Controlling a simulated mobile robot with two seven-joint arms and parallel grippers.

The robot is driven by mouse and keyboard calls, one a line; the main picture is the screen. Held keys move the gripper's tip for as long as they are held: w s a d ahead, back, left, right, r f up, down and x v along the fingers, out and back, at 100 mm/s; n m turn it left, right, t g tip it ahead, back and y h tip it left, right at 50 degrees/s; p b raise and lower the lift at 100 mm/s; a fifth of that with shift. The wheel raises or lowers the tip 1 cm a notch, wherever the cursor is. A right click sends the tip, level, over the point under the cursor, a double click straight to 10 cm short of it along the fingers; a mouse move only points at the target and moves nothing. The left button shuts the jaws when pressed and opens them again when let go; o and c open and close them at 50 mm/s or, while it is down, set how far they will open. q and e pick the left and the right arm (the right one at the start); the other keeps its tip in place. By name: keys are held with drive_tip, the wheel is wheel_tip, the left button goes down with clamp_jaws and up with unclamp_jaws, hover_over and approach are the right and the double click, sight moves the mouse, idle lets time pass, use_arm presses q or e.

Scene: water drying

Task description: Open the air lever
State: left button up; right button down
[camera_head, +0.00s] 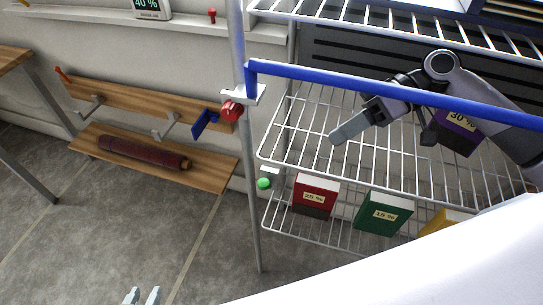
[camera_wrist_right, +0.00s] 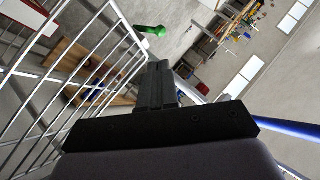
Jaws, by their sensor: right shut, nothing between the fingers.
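A green knob (camera_head: 264,183) sits low beside the rack's front post in the head view. In the right wrist view a green lever-like piece (camera_wrist_right: 150,30) shows beyond the rack wires. A red knob (camera_head: 231,110) and a blue flat handle (camera_head: 204,123) sit higher, by the post. I cannot tell which of these is the air lever. My right gripper (camera_head: 338,133) is shut and empty, over the wire shelf, apart from the knobs. Its dark fingers (camera_wrist_right: 155,82) also show in the right wrist view. My left gripper (camera_head: 141,296) shows only fingertips, apart, at the bottom edge.
The wire rack (camera_head: 300,140) has a blue front rail (camera_head: 330,76). Its lower shelf holds a red box (camera_head: 315,190) and a green box (camera_head: 383,212). A wooden shelf (camera_head: 205,170) with a dark red roll (camera_head: 140,152) is at left. The floor between is clear.

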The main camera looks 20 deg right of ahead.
sight(266, 186)
use_arm(q)
drive_tip(key=shift+s+d+f, duration=0.1)
drive_tip(key=shift+s+f, duration=0.1)
drive_tip(key=shift+s, duration=0.35)
use_arm(e)
drive_tip(key=shift+s, duration=0.15)
